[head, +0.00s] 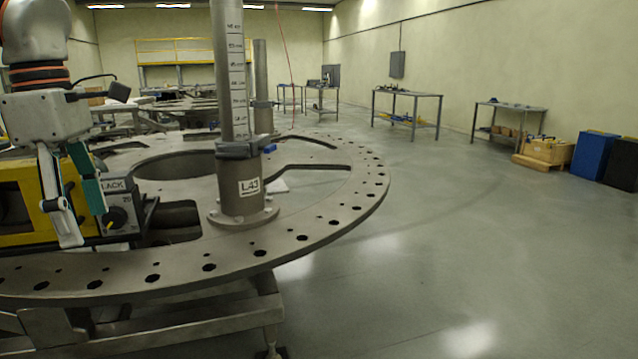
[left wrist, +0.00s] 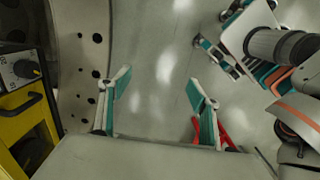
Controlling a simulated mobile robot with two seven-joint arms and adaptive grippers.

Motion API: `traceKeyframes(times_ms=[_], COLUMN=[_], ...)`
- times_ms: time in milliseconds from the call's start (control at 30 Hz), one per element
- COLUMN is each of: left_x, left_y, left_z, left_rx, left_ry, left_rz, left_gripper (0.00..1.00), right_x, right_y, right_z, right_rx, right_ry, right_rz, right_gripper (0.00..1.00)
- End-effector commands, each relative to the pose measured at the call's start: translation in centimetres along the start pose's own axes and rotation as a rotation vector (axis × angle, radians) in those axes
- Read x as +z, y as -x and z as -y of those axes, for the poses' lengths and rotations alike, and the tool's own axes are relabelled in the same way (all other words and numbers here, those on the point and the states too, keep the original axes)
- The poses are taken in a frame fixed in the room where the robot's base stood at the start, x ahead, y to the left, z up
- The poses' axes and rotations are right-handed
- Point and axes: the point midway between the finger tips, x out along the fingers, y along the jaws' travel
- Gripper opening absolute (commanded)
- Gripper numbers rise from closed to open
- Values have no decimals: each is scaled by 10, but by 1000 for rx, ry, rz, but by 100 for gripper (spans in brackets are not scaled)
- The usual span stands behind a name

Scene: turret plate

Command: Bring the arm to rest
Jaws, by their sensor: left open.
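My left gripper (head: 82,222) hangs at the left of the head view, in front of the yellow box. Its white and teal fingers point down. In the left wrist view the left gripper (left wrist: 160,82) is open, with bare grey floor between its fingertips and nothing held. My right gripper (left wrist: 222,52) shows at the top right of the left wrist view, with its arm at the right edge. Its jaw opening is unclear, and it is out of the head view.
The yellow box (head: 18,212) with a black knob (head: 118,217) stands on the round turret plate (head: 320,227), partly behind my left gripper. An upright post (head: 241,185) labelled L43 rises from the plate. Open floor (head: 460,230) lies to the right; benches (head: 407,95) and crates line the far wall.

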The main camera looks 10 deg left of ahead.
Motion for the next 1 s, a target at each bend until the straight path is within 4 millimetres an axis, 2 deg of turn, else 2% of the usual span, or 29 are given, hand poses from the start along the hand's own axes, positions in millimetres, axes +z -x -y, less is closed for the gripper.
traceKeyframes(times_ms=[267, 467, 767, 1000], left_x=[-1, 6, 22, 28], left_y=[-47, -94, -171, -234], left_z=[-15, -25, -32, -30], left_rx=[-95, -207, -434, -644], left_ry=[110, 276, 685, 1112], left_rz=[260, 526, 931, 1183], left_gripper=[62, 62, 62, 62], right_x=[-14, -23, -28, -32], right_y=[1, 4, 12, 17], right_z=[-2, -3, -3, -4], right_rx=[6, 7, 4, 2], right_ry=[-10, -16, -25, -29], right_rz=[-19, -28, -27, -26], right_gripper=[100, 100, 100, 100])
